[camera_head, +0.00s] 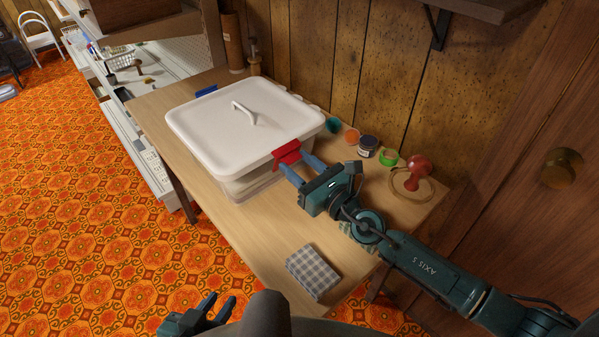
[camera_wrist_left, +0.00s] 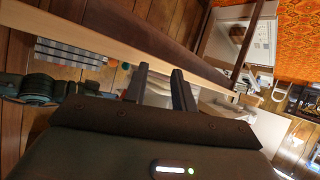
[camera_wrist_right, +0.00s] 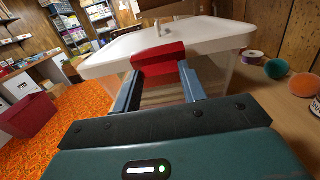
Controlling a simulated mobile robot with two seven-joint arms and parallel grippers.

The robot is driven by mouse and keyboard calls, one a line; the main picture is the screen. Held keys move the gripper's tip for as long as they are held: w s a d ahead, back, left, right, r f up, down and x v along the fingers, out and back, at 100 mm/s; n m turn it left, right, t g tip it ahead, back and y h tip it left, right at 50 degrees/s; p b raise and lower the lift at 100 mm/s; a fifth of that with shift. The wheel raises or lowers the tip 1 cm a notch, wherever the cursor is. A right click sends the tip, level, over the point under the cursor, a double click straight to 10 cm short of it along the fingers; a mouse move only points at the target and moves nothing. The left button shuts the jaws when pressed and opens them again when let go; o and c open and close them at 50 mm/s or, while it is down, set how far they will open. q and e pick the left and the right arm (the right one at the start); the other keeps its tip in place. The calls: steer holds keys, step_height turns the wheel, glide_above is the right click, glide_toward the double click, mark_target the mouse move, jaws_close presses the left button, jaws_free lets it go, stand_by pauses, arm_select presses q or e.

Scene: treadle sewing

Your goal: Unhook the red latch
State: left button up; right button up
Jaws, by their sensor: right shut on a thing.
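The red latch (camera_head: 287,153) is on the near right side of a white lidded box (camera_head: 262,187) that stands on the wooden table. The white lid (camera_head: 205,125) lies on the box. My right gripper (camera_head: 296,166) reaches the latch from the right, its fingers on either side of it. In the right wrist view the fingers (camera_wrist_right: 160,88) are shut on the red latch (camera_wrist_right: 158,62), below the lid's rim. My left gripper (camera_head: 222,310) is low, off the table's near edge; its fingers are apart and empty in the left wrist view (camera_wrist_left: 160,85).
A folded checked cloth (camera_head: 313,271) lies at the table's front. A wall shelf (camera_head: 480,8) overhangs the back. The table's left front is clear.

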steer(key=t+b, duration=0.1)
steer(key=b, duration=0.3)
steer(key=f+y+b, duration=0.1)
steer(key=b, duration=0.4)
steer(key=shift+s+d+t, duration=0.15)
steer(key=shift+s+t, duration=0.05)
steer(key=shift+t, duration=0.2)
arm_select(q)
steer(key=a+t, duration=0.1)
steer(key=s+a+t, duration=0.1)
steer(key=t, duration=0.1)
steer(key=shift+s+a+f+n, duration=0.1)
steer(key=shift+s+a+n, duration=0.1)
steer(key=shift+a+n, duration=0.1)
arm_select(e)
steer(key=o, duration=1)
arm_select(q)
steer(key=shift+d, duration=0.1)
